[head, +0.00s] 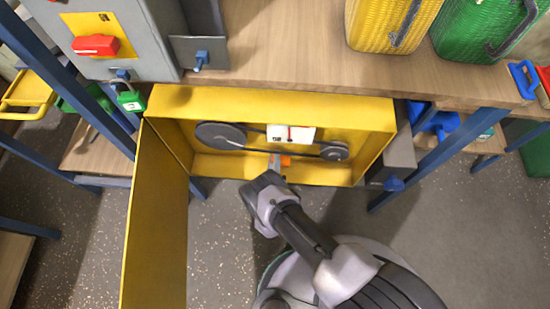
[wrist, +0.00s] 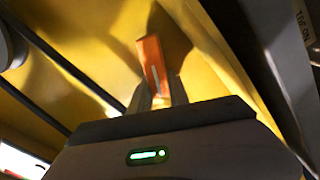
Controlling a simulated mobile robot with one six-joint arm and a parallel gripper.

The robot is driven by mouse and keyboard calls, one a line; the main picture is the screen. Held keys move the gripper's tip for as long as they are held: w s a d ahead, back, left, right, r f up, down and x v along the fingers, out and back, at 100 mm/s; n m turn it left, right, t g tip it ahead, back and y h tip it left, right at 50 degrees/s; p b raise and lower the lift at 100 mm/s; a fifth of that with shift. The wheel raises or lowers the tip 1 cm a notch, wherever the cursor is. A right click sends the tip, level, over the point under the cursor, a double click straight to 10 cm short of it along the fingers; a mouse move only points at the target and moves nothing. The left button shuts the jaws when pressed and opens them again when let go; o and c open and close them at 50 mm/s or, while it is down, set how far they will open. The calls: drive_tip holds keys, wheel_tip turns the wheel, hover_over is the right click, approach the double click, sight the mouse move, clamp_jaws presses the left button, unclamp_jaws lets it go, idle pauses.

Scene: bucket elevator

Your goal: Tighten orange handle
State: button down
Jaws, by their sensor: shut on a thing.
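The orange handle (head: 285,161) is inside the open yellow box, below the belt and near its middle. It shows larger in the wrist view (wrist: 151,60), sticking up past the fingertips. My gripper (head: 275,162) reaches into the box from the front and is shut on the handle. In the wrist view my gripper's fingers (wrist: 158,95) stand on both sides of the handle's lower part. The far end of the handle and its mount are hidden.
The yellow box (head: 270,96) holds a belt between a large pulley (head: 221,136) and a small pulley (head: 334,152), with a white gauge (head: 291,133) above. Its yellow door (head: 155,225) hangs open at left. A wooden bench (head: 290,45) lies above. The floor in front is clear.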

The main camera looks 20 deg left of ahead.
drive_tip(key=shift+w+a+r, duration=0.1)
idle(0.3)
drive_tip(key=c, duration=1.2)
unclamp_jaws()
drive_tip(key=shift+c, duration=0.2)
